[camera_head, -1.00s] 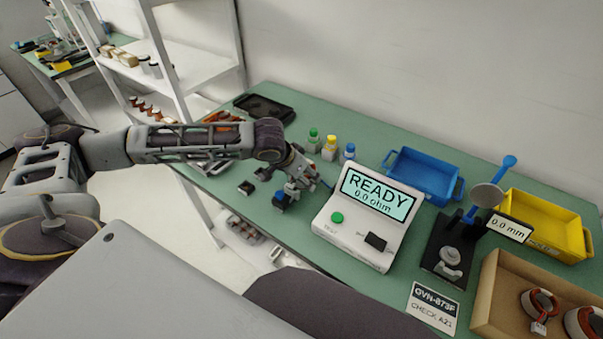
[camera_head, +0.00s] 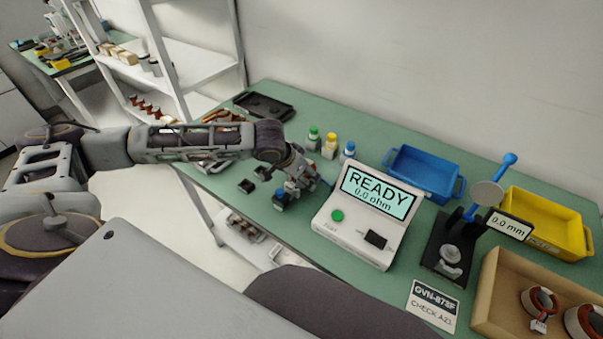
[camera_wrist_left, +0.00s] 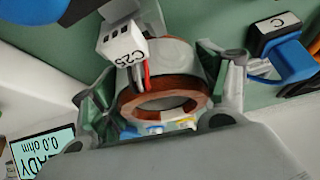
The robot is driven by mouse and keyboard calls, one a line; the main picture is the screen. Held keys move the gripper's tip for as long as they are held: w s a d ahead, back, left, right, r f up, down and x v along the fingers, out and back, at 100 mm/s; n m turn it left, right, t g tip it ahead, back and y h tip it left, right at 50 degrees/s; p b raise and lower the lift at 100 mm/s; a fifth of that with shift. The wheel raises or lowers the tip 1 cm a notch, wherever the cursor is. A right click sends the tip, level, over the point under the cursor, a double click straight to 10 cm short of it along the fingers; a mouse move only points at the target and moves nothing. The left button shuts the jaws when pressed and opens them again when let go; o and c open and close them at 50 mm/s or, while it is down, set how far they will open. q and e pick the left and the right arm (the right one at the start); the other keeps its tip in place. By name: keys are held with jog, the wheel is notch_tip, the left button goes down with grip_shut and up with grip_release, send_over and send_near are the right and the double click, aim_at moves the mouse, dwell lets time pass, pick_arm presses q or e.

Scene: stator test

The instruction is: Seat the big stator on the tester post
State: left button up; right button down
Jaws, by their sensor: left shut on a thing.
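In the left wrist view my left gripper (camera_wrist_left: 157,80) is shut on a stator (camera_wrist_left: 178,52), a pale ring with copper windings. A white connector (camera_wrist_left: 122,45) marked C25 hangs from it on red and dark leads. In the head view my left gripper (camera_head: 298,182) is just left of the white tester (camera_head: 345,235), whose screen (camera_head: 381,192) reads READY, 0.0 ohm. The held stator is hard to make out there. I cannot pick out the tester post. My right gripper is not in view.
Right are a blue bin (camera_head: 408,190), a black gauge stand (camera_head: 436,240), a yellow bin (camera_head: 583,243) and a cardboard box (camera_head: 483,305) holding two stators.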

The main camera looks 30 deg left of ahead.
pick_arm(q)
jog(key=shift+f, duration=0.5)
dwell(0.4)
jog(key=o, duration=1.9)
jog(key=shift+o, duration=0.6)
jog(key=shift+s+f, duration=0.1)
jog(key=shift+f, duration=0.05)
jog(key=shift+v, duration=6.05)
